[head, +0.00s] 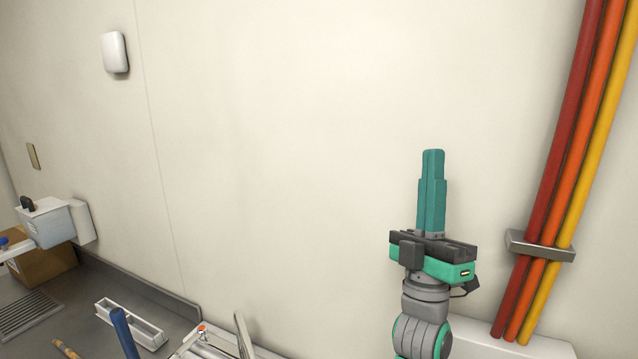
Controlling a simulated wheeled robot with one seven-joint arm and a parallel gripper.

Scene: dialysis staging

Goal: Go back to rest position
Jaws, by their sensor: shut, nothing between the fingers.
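My gripper (433,165) points straight up in the right half of the head view, in front of the bare wall. Its teal fingers are together with nothing between them. The dark and green gripper body and part of my arm show below it. It appears clear of the things on the counter.
Red, orange and yellow pipes (556,190) run up the wall at right, held by a metal clamp (540,246). At lower left, a grey counter (75,287) carries a white slotted holder (148,332), a cardboard box (45,265) and tools. The upper middle is clear.

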